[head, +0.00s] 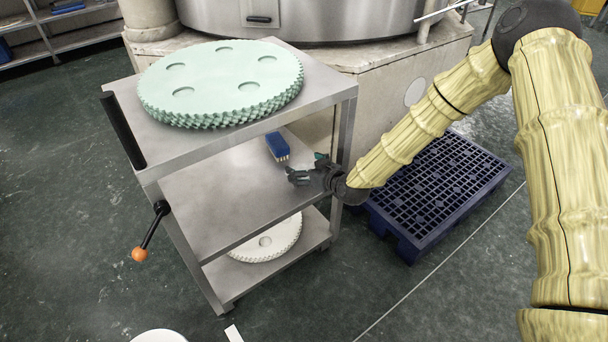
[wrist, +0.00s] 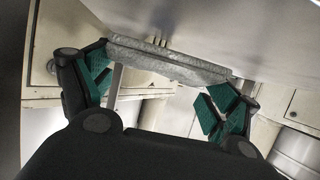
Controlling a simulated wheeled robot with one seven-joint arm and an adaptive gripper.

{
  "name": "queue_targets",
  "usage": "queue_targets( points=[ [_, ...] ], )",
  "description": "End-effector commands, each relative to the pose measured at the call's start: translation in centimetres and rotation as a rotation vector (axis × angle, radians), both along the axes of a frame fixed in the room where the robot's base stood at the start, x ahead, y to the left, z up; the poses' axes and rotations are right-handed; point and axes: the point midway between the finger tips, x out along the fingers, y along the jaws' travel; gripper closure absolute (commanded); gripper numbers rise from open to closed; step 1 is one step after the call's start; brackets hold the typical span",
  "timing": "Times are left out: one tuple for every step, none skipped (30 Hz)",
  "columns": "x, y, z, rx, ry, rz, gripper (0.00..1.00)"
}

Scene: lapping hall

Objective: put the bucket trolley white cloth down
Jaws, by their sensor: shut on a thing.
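My gripper (head: 307,168) reaches in over the middle shelf of a steel trolley (head: 215,205) from its right side. In the wrist view, my gripper (wrist: 160,90) has its green-padded fingers set wide apart, shut on a flat pale grey, speckled piece, which looks like the folded white cloth (wrist: 165,60). It spans from finger to finger, seen nearly edge-on. In the head view I cannot clearly make out the cloth. Whether it touches the shelf, I cannot tell.
A blue brush (head: 277,147) lies on the middle shelf behind my gripper. Toothed green discs (head: 220,80) cover the top shelf; a pale toothed disc (head: 267,242) lies on the bottom one. A blue pallet (head: 440,185) is at right. The shelf's left part is clear.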

Motion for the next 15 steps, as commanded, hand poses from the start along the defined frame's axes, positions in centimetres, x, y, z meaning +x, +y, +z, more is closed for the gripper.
queue_targets(
  points=[
    [0.7, 0.2, -0.2, 0.0, -0.001, -0.001, 0.37],
    [0.9, 0.3, -0.2, 0.0, -0.001, -0.001, 0.37],
    [1.3, 0.5, -0.2, 0.0, -0.001, -0.001, 0.37],
    [1.4, 0.5, -0.2, 0.0, 0.0, -0.001, 0.37],
    [1.6, 0.6, -0.2, 0.0, 0.0, -0.001, 0.37],
    [1.7, 0.6, -0.2, 0.0, 0.0, 0.0, 0.37],
    [1.7, 0.7, -0.3, 0.0, 0.0, 0.0, 0.37],
    [1.7, 0.7, -0.5, 0.001, 0.001, 0.0, 0.37],
    [1.7, 0.7, -0.8, 0.001, 0.001, 0.0, 0.37],
    [1.7, 0.7, -1.1, 0.0, 0.001, 0.0, 0.37],
    [1.7, 0.7, -1.4, 0.0, 0.001, 0.0, 0.37],
    [1.6, 0.7, -2.0, 0.0, 0.001, 0.0, 0.37],
    [1.6, 0.7, -2.4, 0.0, 0.001, 0.0, 0.37],
    [1.6, 0.6, -2.8, 0.0, 0.001, 0.0, 0.37],
    [1.7, 0.6, -3.2, 0.0, 0.0, 0.0, 0.37]
  ],
)
